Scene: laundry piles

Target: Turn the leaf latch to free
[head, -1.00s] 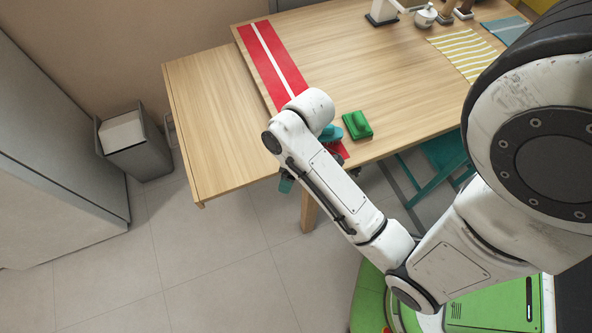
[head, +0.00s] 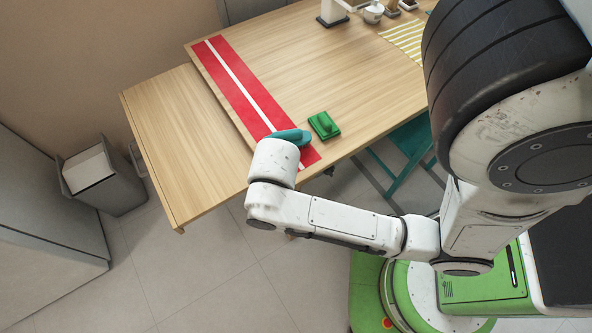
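A green latch (head: 324,125), a flat base with a raised handle on top, sits on the wooden table near its front edge, just right of the red runner. I take it to be the leaf latch; whether it is locked or free I cannot tell. The table leaf (head: 170,140) extends at the table's left side. My arm's end is over the front of the red runner, left of the latch and apart from it in the picture. A teal part of my gripper (head: 290,137) shows there, but its fingers are hidden behind my wrist.
The red runner (head: 232,88) with a white stripe lies along the table's left part. A striped yellow cloth (head: 405,40), a white device (head: 333,12) and a small pot (head: 373,12) are at the back. A grey bin (head: 103,180) stands left. A teal stool (head: 410,140) is under the table.

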